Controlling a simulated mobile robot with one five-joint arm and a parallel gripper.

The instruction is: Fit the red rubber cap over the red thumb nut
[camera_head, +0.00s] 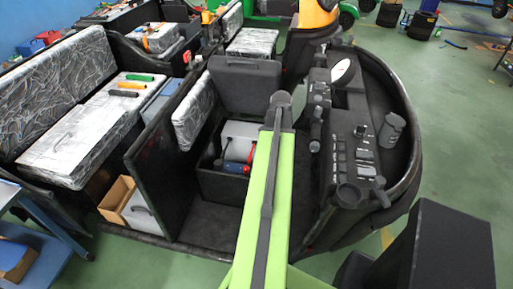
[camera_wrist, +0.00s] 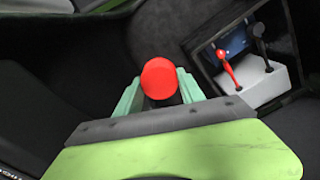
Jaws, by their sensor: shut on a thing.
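In the wrist view, my gripper (camera_wrist: 160,94) is shut on the red rubber cap (camera_wrist: 159,76), whose rounded red face shows between the pale green fingers. At the upper right is an open dark box with a light grey block (camera_wrist: 262,86) inside. The red thumb nut (camera_wrist: 222,55) appears as a small red knob, with a red strip running down from it. It is apart from the cap, up and to the right of my gripper. In the head view my green arm reaches toward the seat area, and its gripper and the cap are hidden.
In the head view, the open compartment (camera_head: 218,188) has a raised dark lid (camera_head: 245,85) behind it and a grey block (camera_head: 241,130) inside. A black knob (camera_wrist: 259,29) stands beside the red one. The dashboard (camera_head: 350,150) is close on the right; dark floor (camera_head: 207,222) lies in front.

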